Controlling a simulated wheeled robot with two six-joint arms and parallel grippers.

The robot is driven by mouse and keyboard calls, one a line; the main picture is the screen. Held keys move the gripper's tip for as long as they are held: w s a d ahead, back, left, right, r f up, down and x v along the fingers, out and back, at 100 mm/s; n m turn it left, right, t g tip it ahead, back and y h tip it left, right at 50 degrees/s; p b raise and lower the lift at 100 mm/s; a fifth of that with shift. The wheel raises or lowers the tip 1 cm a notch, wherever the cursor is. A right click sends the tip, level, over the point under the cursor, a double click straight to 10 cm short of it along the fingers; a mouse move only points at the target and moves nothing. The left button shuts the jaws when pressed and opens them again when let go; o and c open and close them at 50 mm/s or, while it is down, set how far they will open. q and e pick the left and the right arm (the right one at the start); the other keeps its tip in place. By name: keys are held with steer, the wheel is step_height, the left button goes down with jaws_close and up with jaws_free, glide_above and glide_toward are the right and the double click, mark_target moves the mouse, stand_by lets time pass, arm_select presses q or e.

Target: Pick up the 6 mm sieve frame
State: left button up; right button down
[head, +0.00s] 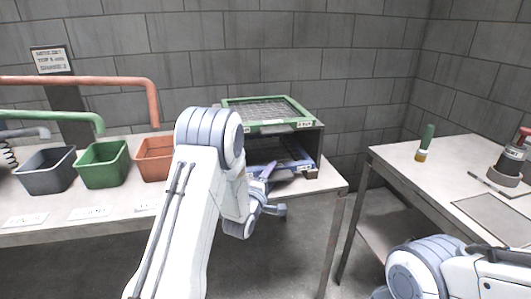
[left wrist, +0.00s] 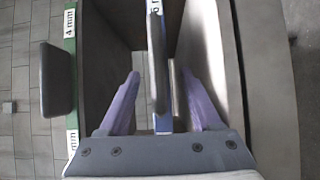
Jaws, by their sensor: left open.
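The 6 mm sieve frame is the blue-edged frame (head: 295,153) inside the open-fronted grey box in the head view. In the left wrist view its blue edge (left wrist: 164,124) runs between my fingers, with a partly cut-off "6 mm" label at the top. My left gripper (head: 270,171) is at the box's open front. In the left wrist view its purple fingers (left wrist: 162,78) are open, one on each side of the blue edge, apart from it. My right gripper is out of view.
A green mesh frame (head: 265,111) lies on top of the box (head: 318,150); its 4 mm label shows in the wrist view. Grey, green (head: 103,164) and orange bins stand left on the table. A right-hand table (head: 440,182) holds a green-and-yellow bottle (head: 425,143).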

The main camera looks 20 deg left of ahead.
arm_select(q)
jaws_close()
stand_by(1.3)
steer(key=shift+r, duration=0.1)
